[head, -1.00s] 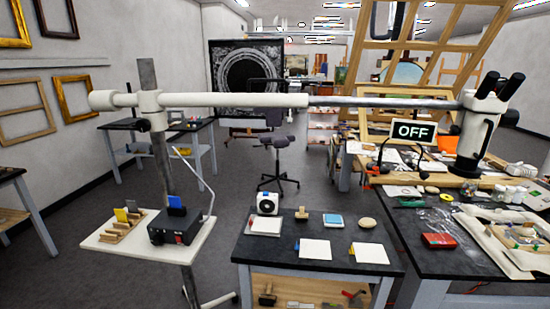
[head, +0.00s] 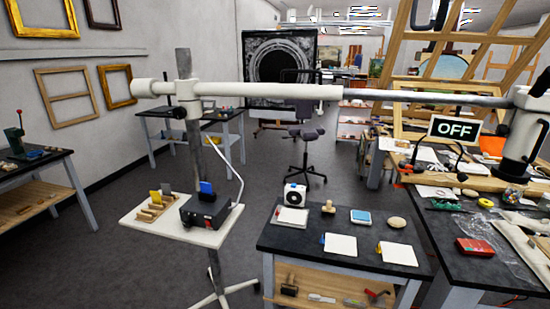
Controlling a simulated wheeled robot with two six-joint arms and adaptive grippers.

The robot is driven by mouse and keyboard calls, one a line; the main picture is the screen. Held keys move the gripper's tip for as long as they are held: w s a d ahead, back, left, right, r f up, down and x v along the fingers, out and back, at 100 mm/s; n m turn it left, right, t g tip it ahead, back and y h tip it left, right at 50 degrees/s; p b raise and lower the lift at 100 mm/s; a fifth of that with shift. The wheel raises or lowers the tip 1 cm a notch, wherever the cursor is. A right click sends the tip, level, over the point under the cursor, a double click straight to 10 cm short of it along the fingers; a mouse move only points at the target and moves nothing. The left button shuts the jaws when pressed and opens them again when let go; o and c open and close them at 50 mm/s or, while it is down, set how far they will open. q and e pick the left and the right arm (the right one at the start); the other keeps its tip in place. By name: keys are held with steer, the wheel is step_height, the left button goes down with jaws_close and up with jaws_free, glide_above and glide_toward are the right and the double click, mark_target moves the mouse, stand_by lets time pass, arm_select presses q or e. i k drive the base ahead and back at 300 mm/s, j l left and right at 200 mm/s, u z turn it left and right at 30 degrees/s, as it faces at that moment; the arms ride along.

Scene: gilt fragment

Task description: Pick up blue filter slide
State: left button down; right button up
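A blue filter slide (head: 206,187) stands upright at the top of a black box (head: 204,211); its lower edge is hidden in or behind the box. The box sits on the white top (head: 136,220) of a stand at the left of centre. A yellow slide (head: 166,188) stands by a wooden rack (head: 152,212) to the left of the box. Neither of my grippers shows in the head view.
A white boom on a metal post (head: 186,120) crosses above the stand. A black table (head: 345,265) with white cards and small items stands to the right. A cluttered bench lies far right. Grey floor (head: 90,260) is open at left.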

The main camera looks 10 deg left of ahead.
mark_target(205, 187)
steer(key=i+j, duration=0.2)
steer(key=i, duration=0.25)
steer(key=i+j, duration=0.2)
steer(key=i, duration=0.3)
steer(key=u, duration=2.15)
